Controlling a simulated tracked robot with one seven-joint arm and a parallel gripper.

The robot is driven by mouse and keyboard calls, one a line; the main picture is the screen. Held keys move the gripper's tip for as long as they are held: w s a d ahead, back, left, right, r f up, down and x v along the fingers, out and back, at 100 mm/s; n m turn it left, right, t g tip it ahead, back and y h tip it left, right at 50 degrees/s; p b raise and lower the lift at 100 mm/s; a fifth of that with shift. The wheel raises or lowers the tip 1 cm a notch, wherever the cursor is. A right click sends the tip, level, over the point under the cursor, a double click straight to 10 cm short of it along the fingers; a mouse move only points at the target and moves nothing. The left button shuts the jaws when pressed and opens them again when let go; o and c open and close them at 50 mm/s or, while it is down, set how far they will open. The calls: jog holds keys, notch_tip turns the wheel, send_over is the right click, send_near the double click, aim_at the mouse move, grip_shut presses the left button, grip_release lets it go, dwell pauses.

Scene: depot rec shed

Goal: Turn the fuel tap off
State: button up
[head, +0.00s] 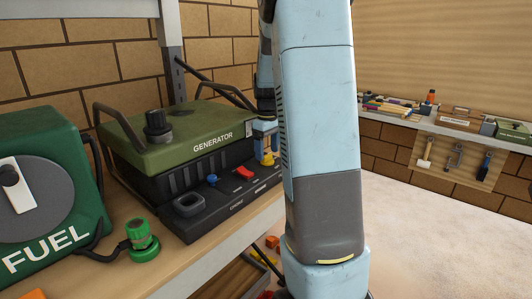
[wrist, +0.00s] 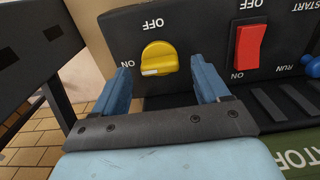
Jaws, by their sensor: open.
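The fuel tap (wrist: 159,57) is a yellow knob on the dark front panel of the green generator (head: 180,135). Its white mark is at the lower left, toward the ON label; OFF is printed above the knob in the wrist view. My gripper (wrist: 160,66) is open, with one blue finger on each side of the knob and a visible gap to both. In the head view, my gripper (head: 265,130) is at the panel's right end, and my arm hides part of that area.
A red switch (wrist: 250,45) sits right of the tap in the wrist view, with a blue knob (wrist: 312,64) beyond. A green fuel can (head: 45,190) and a green hose fitting (head: 140,240) share the wooden bench (head: 205,262). A side shelf (head: 460,125) holds tools; the floor at right is clear.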

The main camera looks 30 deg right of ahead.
jog(key=shift+f, duration=0.65)
jog(key=shift+c, duration=0.2)
